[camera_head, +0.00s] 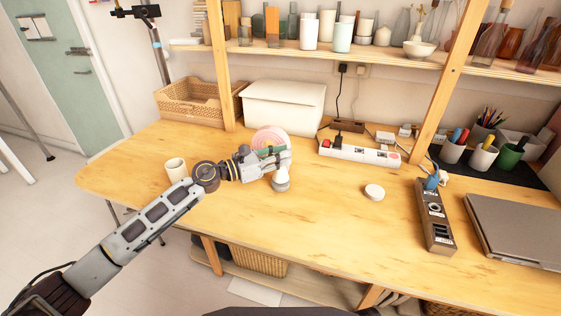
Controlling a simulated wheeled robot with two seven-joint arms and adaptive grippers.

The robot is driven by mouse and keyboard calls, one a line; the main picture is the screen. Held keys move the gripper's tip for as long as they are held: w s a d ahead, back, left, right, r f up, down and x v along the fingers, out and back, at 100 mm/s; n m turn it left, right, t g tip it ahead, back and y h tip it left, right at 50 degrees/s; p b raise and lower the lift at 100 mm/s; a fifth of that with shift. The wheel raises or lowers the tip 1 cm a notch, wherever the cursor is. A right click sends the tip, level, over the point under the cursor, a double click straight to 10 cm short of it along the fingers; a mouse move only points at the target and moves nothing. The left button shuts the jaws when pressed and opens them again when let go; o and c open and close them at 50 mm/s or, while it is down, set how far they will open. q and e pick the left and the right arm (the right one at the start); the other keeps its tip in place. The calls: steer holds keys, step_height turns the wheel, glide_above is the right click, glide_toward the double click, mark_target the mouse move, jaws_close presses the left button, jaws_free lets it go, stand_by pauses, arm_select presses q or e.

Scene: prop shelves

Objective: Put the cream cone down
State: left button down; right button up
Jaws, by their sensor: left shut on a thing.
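My left gripper (276,158) reaches in from the left over the middle of the wooden table (330,225). It is shut on a small pale, cone-like thing, the cream cone (281,181), which shows just below the fingers with its wider end down. Its top is hidden by the gripper. I cannot tell whether its base touches the table. My right gripper is not in view.
A pink and white round thing (269,135) stands right behind the gripper. A cream cup (176,169) stands left. A white box (284,105) and power strip (360,153) are behind. A white disc (374,192) lies right. The front middle is clear.

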arm_select(q)
steer(key=shift+f, duration=0.8)
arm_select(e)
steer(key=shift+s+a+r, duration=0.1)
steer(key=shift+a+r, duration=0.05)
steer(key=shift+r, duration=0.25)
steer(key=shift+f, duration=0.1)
arm_select(q)
steer(key=c, duration=1.3)
jaws_free()
steer(key=shift+c, duration=0.2)
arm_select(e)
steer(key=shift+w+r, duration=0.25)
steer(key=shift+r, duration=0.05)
arm_select(q)
steer(key=shift+r, duration=0.1)
